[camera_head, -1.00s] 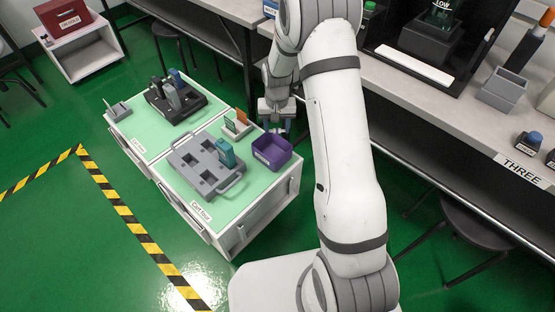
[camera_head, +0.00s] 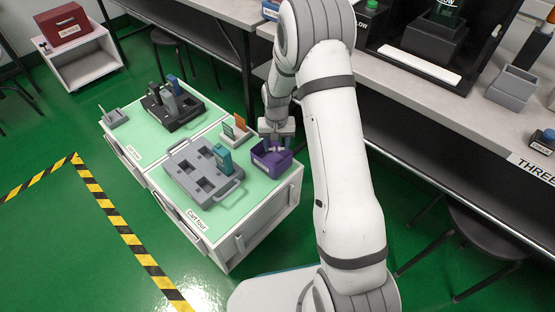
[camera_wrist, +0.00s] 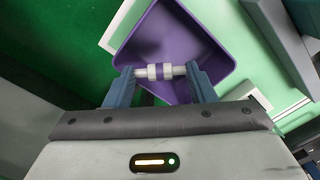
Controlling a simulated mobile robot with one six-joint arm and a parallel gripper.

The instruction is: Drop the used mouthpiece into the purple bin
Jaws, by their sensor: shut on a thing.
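In the head view my gripper (camera_head: 275,146) is over the purple bin (camera_head: 271,163), which stands at the right end of the cart's green top. The mouthpiece cannot be made out in the head view.
A grey tray (camera_head: 190,175) with a teal tester (camera_head: 222,158) sits left of the bin. A small holder with an orange card (camera_head: 240,123) stands behind it. A black rack (camera_head: 168,108) holds several testers on the cart's far part. A workbench (camera_head: 400,75) runs along the right.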

